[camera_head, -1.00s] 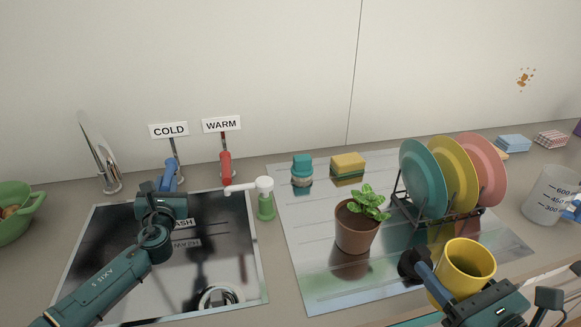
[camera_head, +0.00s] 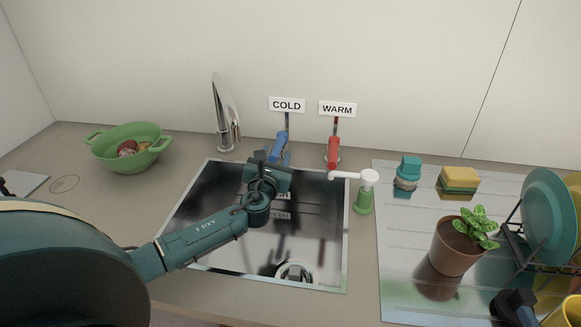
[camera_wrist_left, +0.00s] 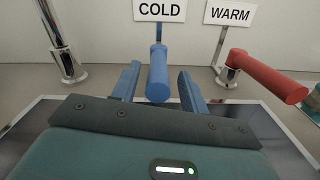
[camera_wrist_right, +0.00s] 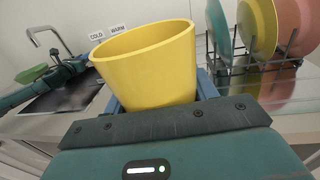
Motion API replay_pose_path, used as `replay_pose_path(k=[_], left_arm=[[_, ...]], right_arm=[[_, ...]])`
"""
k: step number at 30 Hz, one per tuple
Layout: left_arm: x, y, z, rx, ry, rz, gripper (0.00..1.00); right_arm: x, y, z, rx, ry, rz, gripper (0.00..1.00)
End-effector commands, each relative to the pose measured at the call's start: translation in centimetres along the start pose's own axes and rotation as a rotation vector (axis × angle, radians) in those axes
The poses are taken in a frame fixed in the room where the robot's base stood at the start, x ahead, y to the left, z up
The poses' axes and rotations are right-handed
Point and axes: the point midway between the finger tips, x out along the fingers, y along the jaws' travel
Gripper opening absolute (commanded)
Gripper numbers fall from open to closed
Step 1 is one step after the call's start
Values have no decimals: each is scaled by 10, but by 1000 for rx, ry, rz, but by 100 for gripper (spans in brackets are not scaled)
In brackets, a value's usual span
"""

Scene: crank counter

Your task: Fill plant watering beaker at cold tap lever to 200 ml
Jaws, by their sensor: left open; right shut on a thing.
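The blue cold tap lever (camera_head: 279,149) stands under the COLD sign (camera_head: 287,105), behind the sink. My left gripper (camera_head: 270,160) is at this lever. In the left wrist view its open fingers stand either side of the blue lever (camera_wrist_left: 157,80), with visible gaps. My right gripper (camera_wrist_right: 160,95) is shut on a yellow cup (camera_wrist_right: 150,65), held upright. The cup also shows at the lower right corner of the head view (camera_head: 568,312). Its inside and any water level are hidden. The clear graduated jug is out of view now.
The chrome spout (camera_head: 225,120) is left of the cold lever, the red warm lever (camera_head: 333,150) right of it. A green-and-white brush-like item (camera_head: 366,192) stands at the sink's (camera_head: 190,215) right edge. A potted plant (camera_head: 452,248) and plate rack are further right.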

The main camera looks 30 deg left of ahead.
Motion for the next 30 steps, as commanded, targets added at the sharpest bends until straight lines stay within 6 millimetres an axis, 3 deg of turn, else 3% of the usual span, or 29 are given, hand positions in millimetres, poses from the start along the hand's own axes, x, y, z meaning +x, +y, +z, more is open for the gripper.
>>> replay_pose_path(k=[18,30], left_arm=[[-102,0,-1,0,2,-1,44],[-114,0,1,0,0,0,44]], right_arm=[[0,0,-3,-1,-3,0,27],[0,0,-4,0,-3,0,27]])
